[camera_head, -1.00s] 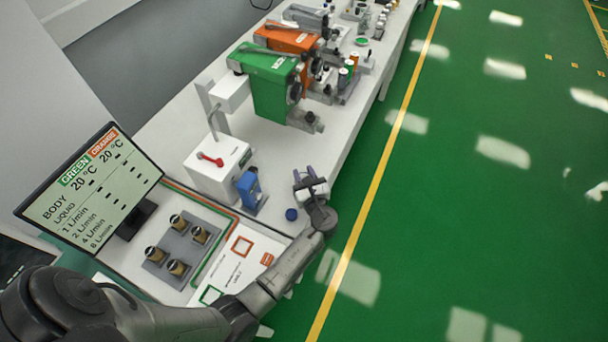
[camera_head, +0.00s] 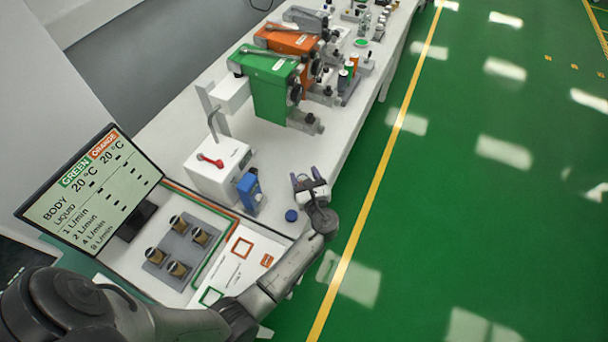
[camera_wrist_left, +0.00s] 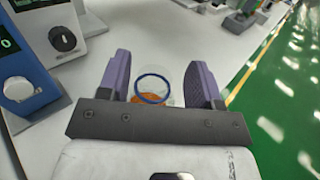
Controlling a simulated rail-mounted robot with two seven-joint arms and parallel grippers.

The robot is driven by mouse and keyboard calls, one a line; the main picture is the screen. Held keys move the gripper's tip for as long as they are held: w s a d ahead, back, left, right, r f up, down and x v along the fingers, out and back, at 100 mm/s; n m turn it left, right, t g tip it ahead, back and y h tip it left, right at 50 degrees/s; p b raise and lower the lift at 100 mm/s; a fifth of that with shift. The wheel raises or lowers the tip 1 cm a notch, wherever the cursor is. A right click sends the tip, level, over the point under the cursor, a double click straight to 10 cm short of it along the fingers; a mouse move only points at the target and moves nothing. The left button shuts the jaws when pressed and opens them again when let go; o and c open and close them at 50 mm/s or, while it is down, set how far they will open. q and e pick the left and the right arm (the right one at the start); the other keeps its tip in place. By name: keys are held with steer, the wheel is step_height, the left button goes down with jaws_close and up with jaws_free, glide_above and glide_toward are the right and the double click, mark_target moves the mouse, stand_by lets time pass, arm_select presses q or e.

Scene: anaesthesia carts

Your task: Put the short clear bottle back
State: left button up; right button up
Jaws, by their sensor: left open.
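The short clear bottle (camera_wrist_left: 152,88) shows in the left wrist view as a clear round vessel with a blue ring and orange contents. It stands between the fingers of my left gripper (camera_wrist_left: 160,70), with a visible gap to each finger. My left gripper (camera_head: 306,178) is open over the white table near its right edge in the head view. There the bottle cannot be made out clearly at the gripper. My right gripper is not in view.
A blue device (camera_head: 249,192) and a white box with a red handle (camera_head: 218,170) stand left of the gripper. Green (camera_head: 268,85) and orange (camera_head: 290,42) vaporizer-like units stand farther back. A monitor (camera_head: 90,185) and a grey holder (camera_head: 180,248) are nearer. Bare table lies beyond the gripper.

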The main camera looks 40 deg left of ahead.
arm_select(q)
steer(key=p+v, duration=0.1)
steer(key=v, duration=0.4)
steer(key=shift+d, duration=0.15)
steer(key=shift+p+v, duration=0.35)
steer(key=shift+v, duration=0.6)
